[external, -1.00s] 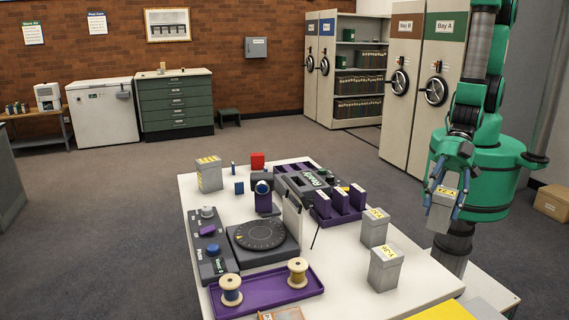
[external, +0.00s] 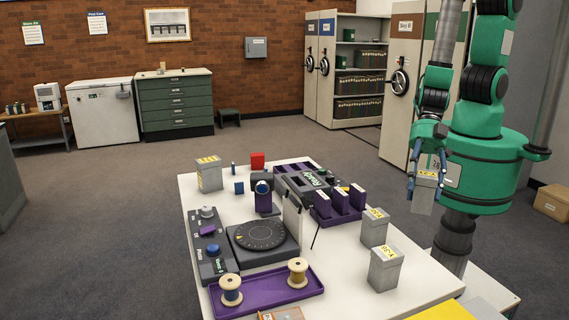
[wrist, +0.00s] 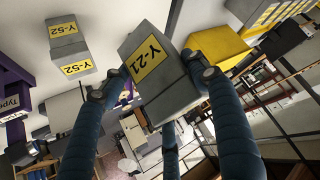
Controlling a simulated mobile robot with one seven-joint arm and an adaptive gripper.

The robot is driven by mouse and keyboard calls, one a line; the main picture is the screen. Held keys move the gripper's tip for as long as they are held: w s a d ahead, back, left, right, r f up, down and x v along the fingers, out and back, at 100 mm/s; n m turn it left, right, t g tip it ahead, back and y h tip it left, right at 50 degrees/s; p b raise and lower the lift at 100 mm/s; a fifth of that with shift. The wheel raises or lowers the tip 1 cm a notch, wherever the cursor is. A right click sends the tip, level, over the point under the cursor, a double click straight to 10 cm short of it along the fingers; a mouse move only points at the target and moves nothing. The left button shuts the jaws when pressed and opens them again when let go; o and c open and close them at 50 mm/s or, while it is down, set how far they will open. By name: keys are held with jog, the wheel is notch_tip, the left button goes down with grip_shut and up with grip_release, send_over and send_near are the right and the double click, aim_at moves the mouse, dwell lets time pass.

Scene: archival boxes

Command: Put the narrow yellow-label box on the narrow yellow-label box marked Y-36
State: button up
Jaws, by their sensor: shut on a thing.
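My gripper (external: 427,168) is shut on a grey narrow box with a yellow label (external: 425,191), held in the air to the right of the table. In the wrist view its label reads Y-21 on this held box (wrist: 158,60), between the blue fingers (wrist: 163,88). A grey box whose yellow label appears to read Y-36 (external: 384,272) stands upright at the table's right front, to the left of and below the gripper. Another grey narrow box (external: 373,231) stands just behind it; a box marked Y-52 (wrist: 77,69) shows in the wrist view.
The white table (external: 340,283) also holds a purple tray with two spools (external: 265,290), a purple rack (external: 338,207), a dial device (external: 262,240) and a yellow-labelled grey box (external: 209,177) at the back left. A yellow surface (external: 440,312) lies at the front right.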

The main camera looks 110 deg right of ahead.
dwell(0.3)
send_over(383, 250)
jog(key=shift+w+a+f, duration=0.1)
jog(key=shift+f, duration=0.65)
jog(key=shift+f+b, duration=0.4)
jog(key=shift+f, duration=1.35)
jog(key=shift+f, duration=0.1)
jog(key=o, duration=1.4)
jog(key=shift+c, duration=0.2)
